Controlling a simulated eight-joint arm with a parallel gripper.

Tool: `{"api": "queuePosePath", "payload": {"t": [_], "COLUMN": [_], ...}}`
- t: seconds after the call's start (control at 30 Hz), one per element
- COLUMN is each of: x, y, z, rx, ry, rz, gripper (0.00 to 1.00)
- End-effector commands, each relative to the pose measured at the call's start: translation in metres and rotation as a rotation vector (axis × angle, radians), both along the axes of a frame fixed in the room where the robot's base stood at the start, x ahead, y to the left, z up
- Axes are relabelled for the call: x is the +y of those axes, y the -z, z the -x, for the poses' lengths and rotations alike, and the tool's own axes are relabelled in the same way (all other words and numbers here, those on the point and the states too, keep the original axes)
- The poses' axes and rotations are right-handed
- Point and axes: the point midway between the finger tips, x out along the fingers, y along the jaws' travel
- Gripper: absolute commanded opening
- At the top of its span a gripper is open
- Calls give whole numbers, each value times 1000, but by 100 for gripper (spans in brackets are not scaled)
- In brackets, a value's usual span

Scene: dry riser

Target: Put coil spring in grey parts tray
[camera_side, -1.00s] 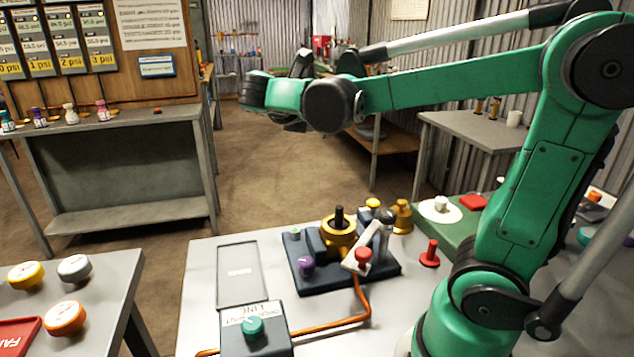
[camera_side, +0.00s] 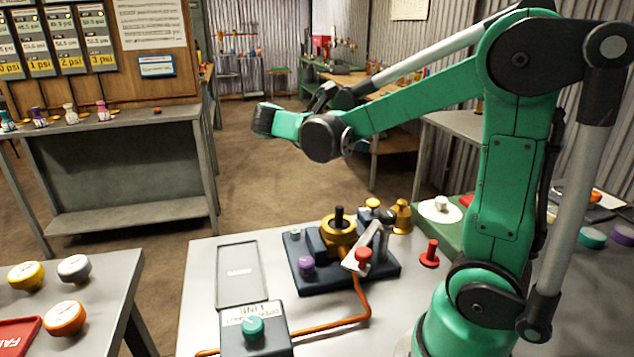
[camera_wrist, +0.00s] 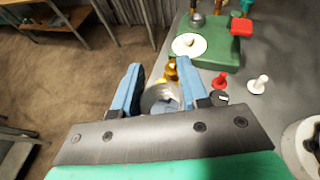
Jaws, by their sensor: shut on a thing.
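My gripper (camera_wrist: 160,72) shows two blue fingers in the wrist view. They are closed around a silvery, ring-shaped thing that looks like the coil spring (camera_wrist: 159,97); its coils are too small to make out. In the side view my gripper's end is high above the floor, beyond the bench, and its fingers and the spring cannot be made out there. The grey parts tray (camera_side: 238,299) is a flat, shallow rectangle with a small label on the left of the bench top. It looks empty. It is out of the wrist view.
A dark valve block (camera_side: 345,281) with brass and purple parts stands right of the tray. A control box (camera_side: 254,340) with a teal knob stands in front of it. An orange hose (camera_side: 361,305) and a red peg (camera_side: 430,254) are nearby.

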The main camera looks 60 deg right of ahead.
Motion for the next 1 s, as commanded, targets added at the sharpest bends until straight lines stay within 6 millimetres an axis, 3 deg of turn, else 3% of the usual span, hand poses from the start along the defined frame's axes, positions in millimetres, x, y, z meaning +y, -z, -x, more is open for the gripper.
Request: {"api": "queuePosePath", "payload": {"t": [0.4,1.0], "x": [0,0], "y": [87,138], "z": [0,0], "rx": [0,0], "ry": [0,0], "rz": [0,0], "gripper": [0,0]}}
